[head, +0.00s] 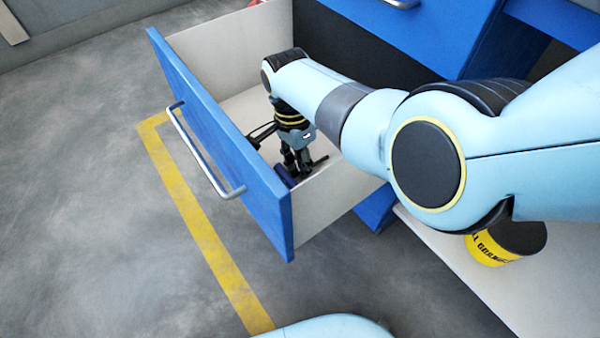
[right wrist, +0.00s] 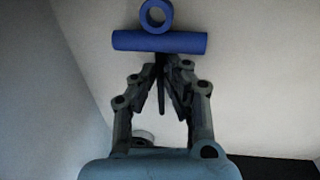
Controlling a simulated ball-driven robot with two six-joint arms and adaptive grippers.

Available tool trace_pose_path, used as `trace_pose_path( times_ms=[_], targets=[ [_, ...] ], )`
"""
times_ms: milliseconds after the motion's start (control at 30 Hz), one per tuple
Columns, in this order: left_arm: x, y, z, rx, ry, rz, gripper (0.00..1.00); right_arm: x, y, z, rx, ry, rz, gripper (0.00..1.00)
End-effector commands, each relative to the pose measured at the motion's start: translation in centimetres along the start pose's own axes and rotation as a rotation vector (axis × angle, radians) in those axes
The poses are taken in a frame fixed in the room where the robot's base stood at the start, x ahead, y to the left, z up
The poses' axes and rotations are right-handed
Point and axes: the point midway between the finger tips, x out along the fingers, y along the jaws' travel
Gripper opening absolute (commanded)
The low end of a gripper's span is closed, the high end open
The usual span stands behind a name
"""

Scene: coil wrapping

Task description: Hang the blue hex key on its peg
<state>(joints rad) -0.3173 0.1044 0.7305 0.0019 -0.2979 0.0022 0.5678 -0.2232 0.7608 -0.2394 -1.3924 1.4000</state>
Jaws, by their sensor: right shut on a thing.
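The blue hex key shows in the right wrist view as a blue crossbar handle (right wrist: 160,41) with a blue ring above it and a thin dark shaft running down between my fingers. My right gripper (right wrist: 160,63) is shut on it just below the crossbar. In the head view my right gripper (head: 298,168) reaches down into the open drawer, and part of the dark blue handle (head: 285,176) shows beside the fingertips. Whether the key touches the drawer floor is unclear. The peg is not in view. My left gripper is not in view.
The open drawer (head: 215,130) has a blue front, a metal bar handle (head: 200,155) and pale walls around my right gripper. A yellow can with a dark top (head: 493,250) stands on a pale surface at lower right. A yellow line (head: 205,235) crosses the grey floor.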

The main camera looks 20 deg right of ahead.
Motion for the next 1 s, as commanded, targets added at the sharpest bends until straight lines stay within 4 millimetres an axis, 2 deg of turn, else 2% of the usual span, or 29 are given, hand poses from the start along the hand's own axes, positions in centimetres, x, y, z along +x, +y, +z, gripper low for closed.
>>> trace_pose_path(
  times_ms=[33,267,433,467,600,967,1000],
  targets=[
    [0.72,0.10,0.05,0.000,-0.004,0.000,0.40,1.09,-0.08,0.03,0.000,-0.001,0.003,0.00],
    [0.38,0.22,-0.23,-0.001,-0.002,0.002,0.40,0.63,-0.16,-0.02,0.000,0.000,-0.001,0.00],
    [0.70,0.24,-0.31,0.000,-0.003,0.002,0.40,1.19,-0.21,-0.01,0.000,0.000,0.000,0.00],
    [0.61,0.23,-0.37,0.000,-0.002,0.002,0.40,1.09,-0.19,-0.02,0.000,0.000,0.000,0.13],
    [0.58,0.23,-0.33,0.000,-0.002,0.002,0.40,1.04,-0.19,-0.02,0.000,0.000,-0.001,0.31],
    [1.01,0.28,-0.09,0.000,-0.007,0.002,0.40,1.28,-0.20,0.00,0.001,0.000,0.000,0.32],
    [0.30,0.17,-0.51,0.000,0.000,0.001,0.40,0.39,-0.21,-0.04,0.000,0.001,-0.002,0.32]
  ],
)
